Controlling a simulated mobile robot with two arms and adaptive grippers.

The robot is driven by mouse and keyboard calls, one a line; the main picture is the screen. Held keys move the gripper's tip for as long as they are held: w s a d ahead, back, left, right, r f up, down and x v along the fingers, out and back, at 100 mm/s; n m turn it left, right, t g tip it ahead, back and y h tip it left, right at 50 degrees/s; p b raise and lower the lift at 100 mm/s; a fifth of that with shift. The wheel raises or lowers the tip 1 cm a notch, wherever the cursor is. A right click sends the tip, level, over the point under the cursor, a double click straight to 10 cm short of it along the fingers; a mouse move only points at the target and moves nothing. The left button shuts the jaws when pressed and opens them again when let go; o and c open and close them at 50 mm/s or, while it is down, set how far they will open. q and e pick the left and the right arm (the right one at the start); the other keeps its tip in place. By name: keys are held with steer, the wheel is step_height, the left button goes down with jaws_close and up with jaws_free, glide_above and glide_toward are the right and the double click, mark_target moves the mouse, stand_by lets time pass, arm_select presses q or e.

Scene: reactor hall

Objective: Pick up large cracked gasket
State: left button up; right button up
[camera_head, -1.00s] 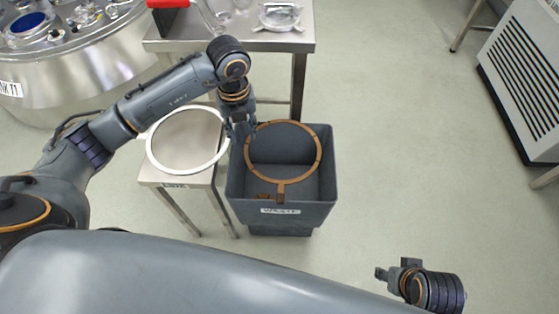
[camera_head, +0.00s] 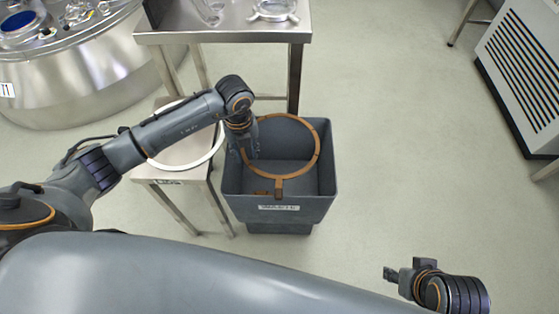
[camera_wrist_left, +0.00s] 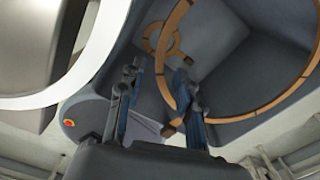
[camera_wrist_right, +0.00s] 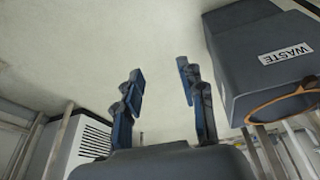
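The large cracked gasket, a brown ring (camera_head: 318,150) with a short tab at its near side, leans in the grey waste bin (camera_head: 328,208). It also shows in the left wrist view (camera_wrist_left: 160,72) and partly in the right wrist view (camera_wrist_right: 285,105). My left gripper (camera_head: 245,155) is at the ring's left side. In the left wrist view the left gripper (camera_wrist_left: 156,76) is open, and the ring's band runs between its fingers in the picture; contact cannot be told. My right gripper (camera_head: 391,273) is open and empty, away from the bin (camera_wrist_right: 160,82).
A white ring (camera_head: 212,152) lies on a small metal table (camera_head: 150,172) left of the bin. A smaller brown ring (camera_wrist_left: 150,36) lies inside the bin. A steel table (camera_head: 225,36) with glassware stands behind. The floor right of the bin is clear.

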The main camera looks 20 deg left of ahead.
arm_select(q)
steer(key=shift+f, duration=0.9)
steer(key=shift+f, duration=0.25)
jaws_close()
